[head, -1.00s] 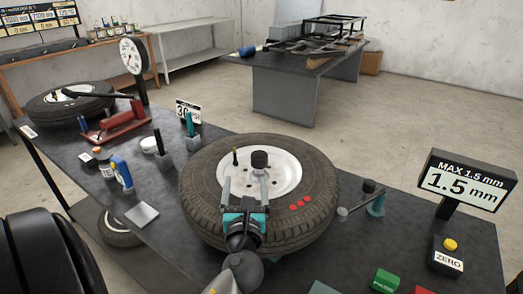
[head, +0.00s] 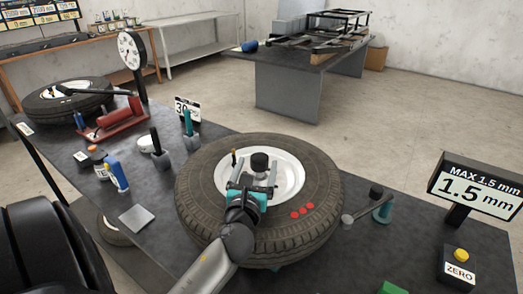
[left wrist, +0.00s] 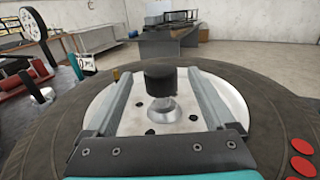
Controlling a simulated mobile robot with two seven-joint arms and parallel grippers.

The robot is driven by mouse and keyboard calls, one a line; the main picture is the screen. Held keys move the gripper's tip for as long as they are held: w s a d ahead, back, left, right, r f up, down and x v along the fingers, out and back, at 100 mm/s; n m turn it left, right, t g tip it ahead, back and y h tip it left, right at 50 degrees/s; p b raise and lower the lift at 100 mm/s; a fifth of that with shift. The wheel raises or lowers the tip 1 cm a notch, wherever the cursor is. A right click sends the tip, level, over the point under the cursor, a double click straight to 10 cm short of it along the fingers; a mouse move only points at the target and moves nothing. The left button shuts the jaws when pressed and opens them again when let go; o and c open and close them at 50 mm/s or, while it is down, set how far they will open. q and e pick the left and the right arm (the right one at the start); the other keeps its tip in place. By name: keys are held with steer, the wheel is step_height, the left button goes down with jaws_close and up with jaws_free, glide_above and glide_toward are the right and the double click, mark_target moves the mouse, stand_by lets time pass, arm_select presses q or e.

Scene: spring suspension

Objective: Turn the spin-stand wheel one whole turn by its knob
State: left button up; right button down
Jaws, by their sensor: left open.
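The spin-stand wheel (head: 325,200) lies flat on the dark bench, a black tyre around a white rim (head: 292,182). A black cylindrical knob (head: 259,161) stands upright near the rim's middle. In the left wrist view the knob (left wrist: 160,80) sits on a short silver post, between the two fingers. My left gripper (head: 257,168) is open and reaches over the rim, one finger to each side of the knob. Gaps show between the fingers and the knob in the left wrist view. My right gripper is not in view.
A small brass-coloured valve (head: 234,157) stands up from the rim, left of the knob. Three red dots (head: 302,210) mark the tyre. A gauge arm (head: 375,208) stands right of the tyre, near a 1.5 mm display (head: 475,186). Tools and bottles stand to the left.

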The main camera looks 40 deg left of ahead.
arm_select(q)
steer(key=x, duration=0.7)
steer(key=shift+w, duration=0.1)
steer(key=shift+c, duration=0.3)
jaws_close()
stand_by(0.3)
